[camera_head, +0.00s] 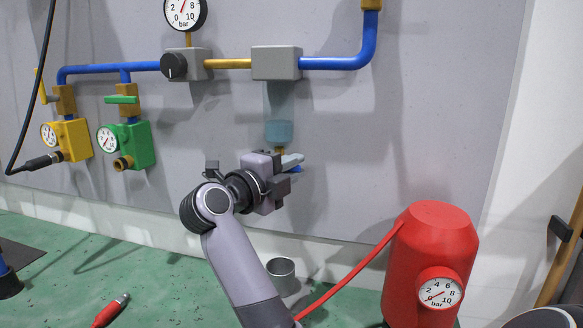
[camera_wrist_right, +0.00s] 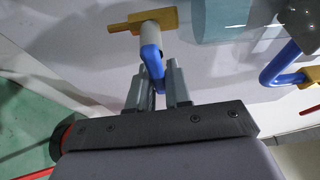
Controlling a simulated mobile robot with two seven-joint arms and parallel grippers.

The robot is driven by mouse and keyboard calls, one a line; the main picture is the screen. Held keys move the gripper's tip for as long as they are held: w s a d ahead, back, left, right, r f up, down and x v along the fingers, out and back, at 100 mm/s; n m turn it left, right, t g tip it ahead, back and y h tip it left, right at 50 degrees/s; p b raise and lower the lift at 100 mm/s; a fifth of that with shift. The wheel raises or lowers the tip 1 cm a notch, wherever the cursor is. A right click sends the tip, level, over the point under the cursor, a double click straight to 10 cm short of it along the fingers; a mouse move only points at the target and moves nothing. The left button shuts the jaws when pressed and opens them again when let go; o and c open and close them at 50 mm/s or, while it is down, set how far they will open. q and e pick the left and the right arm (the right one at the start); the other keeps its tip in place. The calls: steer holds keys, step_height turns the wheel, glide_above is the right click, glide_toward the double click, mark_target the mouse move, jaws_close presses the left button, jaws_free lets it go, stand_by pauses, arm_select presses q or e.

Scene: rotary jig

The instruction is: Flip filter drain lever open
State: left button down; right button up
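The filter has a translucent blue bowl (camera_head: 279,131) under a grey block (camera_head: 276,62) on the wall pipe. In the right wrist view, a brass drain valve (camera_wrist_right: 150,20) sits beside the bowl (camera_wrist_right: 222,18). A blue drain lever (camera_wrist_right: 152,62) runs from a pale stub on it down towards my fingers. My right gripper (camera_wrist_right: 156,80) has its two grey fingers on either side of the lever's end, with a narrow gap between them. I cannot tell whether both fingers press on it. In the head view the right gripper (camera_head: 293,164) is just below the bowl. My left gripper is not in view.
A regulator with a black knob (camera_head: 174,66) is left of the filter, with yellow (camera_head: 75,139) and green (camera_head: 142,146) valve units further left. A red tank (camera_head: 432,250) with a hose stands at the right. A metal cup (camera_head: 281,275) is on the green floor.

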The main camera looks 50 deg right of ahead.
jaws_close()
steer(key=shift+w+a+r+n+h, duration=0.1)
steer(key=shift+r+n+h, duration=0.15)
steer(key=shift+n, duration=0.45)
steer(key=shift+r+n+h, duration=0.15)
steer(key=shift+r+n, duration=0.05)
steer(key=shift+n, duration=0.5)
steer(key=o, duration=0.6)
jaws_free()
steer(key=shift+c, duration=0.2)
steer(key=a+b, duration=0.2)
steer(key=a, duration=0.5)
steer(key=shift+s+f, duration=0.35)
